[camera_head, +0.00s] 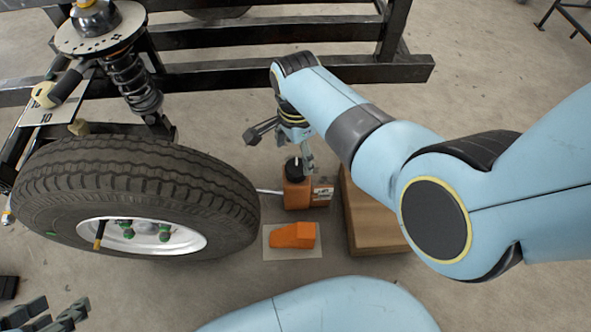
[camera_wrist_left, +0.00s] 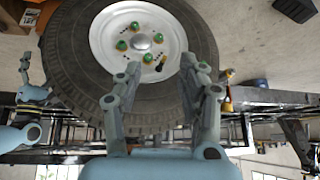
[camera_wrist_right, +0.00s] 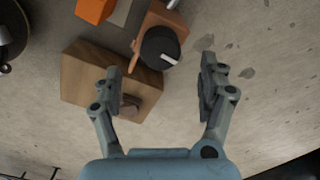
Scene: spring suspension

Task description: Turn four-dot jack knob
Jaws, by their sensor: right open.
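The orange jack (camera_head: 297,195) stands on the floor right of the wheel, with a black knob (camera_head: 294,168) on top and a pale label on its side; any dots are too small to count. In the right wrist view the knob (camera_wrist_right: 160,47) shows a white mark, and part of the orange body (camera_wrist_right: 150,18) is visible. My right gripper (camera_head: 284,143) is open and empty above the jack; in its wrist view the knob lies beyond the fingers, between their lines and apart from them. My left gripper (camera_wrist_left: 168,75) is open and empty, facing the wheel.
A tyred wheel (camera_head: 130,165) with green nuts stands left of the jack. A brown box (camera_head: 372,215) is right of it. An orange wedge (camera_head: 292,236) lies on a pale plate in front. A black frame (camera_head: 270,75) and spring strut (camera_head: 133,85) are behind.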

